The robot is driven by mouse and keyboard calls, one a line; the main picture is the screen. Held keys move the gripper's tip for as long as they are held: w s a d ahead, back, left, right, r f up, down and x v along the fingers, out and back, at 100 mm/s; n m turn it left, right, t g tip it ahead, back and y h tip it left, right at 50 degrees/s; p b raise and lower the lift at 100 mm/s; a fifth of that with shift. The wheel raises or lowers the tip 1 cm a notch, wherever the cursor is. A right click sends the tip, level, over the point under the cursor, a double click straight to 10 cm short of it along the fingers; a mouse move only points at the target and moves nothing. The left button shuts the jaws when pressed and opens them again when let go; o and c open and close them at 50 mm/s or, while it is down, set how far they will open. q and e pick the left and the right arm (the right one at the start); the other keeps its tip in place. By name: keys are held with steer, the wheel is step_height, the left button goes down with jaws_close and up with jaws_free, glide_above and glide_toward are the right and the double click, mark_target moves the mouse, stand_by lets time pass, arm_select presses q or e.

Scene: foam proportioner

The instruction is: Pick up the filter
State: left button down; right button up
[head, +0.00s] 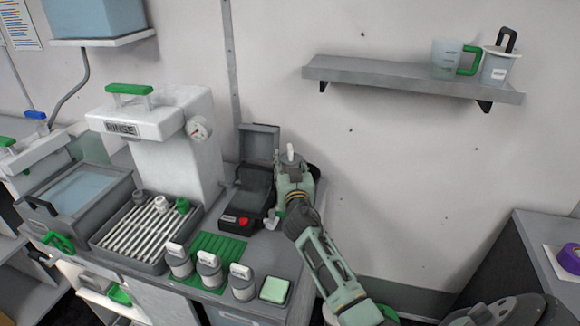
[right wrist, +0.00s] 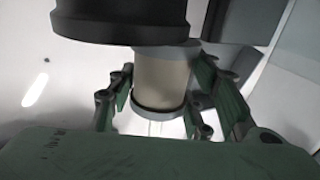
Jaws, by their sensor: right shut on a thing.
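My right gripper (head: 291,178) reaches in from the lower right, at the right side of the open black case on the counter. In the right wrist view its two fingers (right wrist: 160,98) are shut on a cream cylinder with a dark ring at its lower end, which looks like the filter (right wrist: 160,78). A wide dark round part sits directly above the cylinder in that view. In the head view the gripper mostly hides the held thing; a small white tip (head: 290,151) shows above the hand. My left gripper is not in view.
The open case (head: 259,145) with a red knob stands just left of the gripper. The white RINSE unit (head: 178,150) and a slatted tray (head: 110,242) are further left. Several small jars (head: 210,268) stand in front. A wall shelf (head: 400,76) holds a jug and a cup.

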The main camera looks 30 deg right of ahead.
mark_target(291, 157)
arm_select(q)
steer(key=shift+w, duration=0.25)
arm_select(e)
steer(key=shift+r, duration=0.1)
steer(key=shift+r, duration=0.6)
step_height(291, 157, up, 2)
steer(key=shift+r, duration=0.25)
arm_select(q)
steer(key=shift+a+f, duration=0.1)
arm_select(e)
steer(key=s+d+r, duration=0.4)
steer(key=s+r, duration=0.3)
steer(key=s, duration=0.3)
steer(key=shift+s+d, duration=0.3)
steer(key=shift+s, duration=0.05)
steer(key=shift+r, duration=0.1)
